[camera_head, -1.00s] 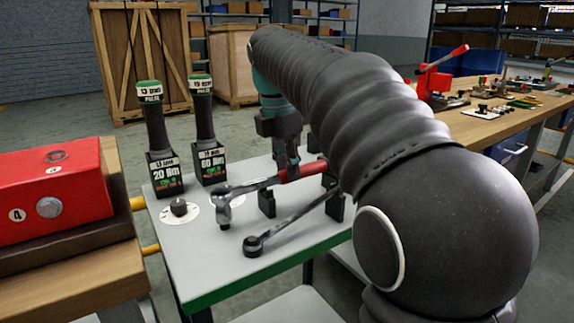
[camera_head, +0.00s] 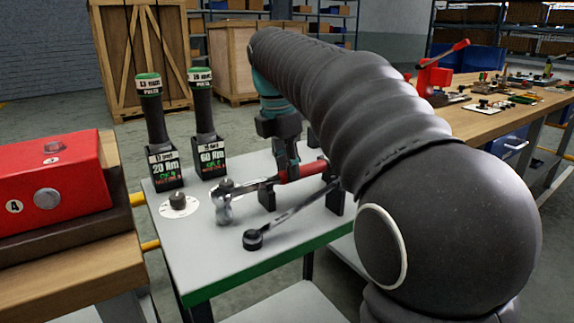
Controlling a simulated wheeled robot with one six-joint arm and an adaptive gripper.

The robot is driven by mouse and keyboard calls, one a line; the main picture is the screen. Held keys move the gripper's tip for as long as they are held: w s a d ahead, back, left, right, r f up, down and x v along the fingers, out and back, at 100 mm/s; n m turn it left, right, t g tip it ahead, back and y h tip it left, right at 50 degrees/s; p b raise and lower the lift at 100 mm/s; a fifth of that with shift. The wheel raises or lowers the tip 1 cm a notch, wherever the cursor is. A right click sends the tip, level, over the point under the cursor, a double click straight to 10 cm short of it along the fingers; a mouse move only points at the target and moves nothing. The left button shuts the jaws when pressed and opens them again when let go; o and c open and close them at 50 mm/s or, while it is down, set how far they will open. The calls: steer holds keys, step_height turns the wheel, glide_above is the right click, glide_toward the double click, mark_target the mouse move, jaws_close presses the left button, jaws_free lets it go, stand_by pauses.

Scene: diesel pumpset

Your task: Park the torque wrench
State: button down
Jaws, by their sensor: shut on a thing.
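The torque wrench (camera_head: 299,171) has a red handle and a metal shaft. My gripper (camera_head: 288,160), partly hidden behind my arm, is shut on its red handle. The wrench's head (camera_head: 226,188) points left, over the grey cart top (camera_head: 215,262). I cannot tell whether the wrench touches the black supports (camera_head: 267,197) below it. A second, dark ratchet-type wrench (camera_head: 290,213) lies nearer the front edge, its round head to the left. My arm hides the right part of the cart and of the supports.
A red box (camera_head: 55,190) sits on the left bench. The cart's front left is clear.

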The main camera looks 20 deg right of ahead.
steer(key=c, duration=0.8)
jaws_free()
steer(key=r, duration=0.4)
steer(key=a+r, duration=0.1)
steer(key=r, duration=0.7)
steer(key=shift+s+a, duration=0.35)
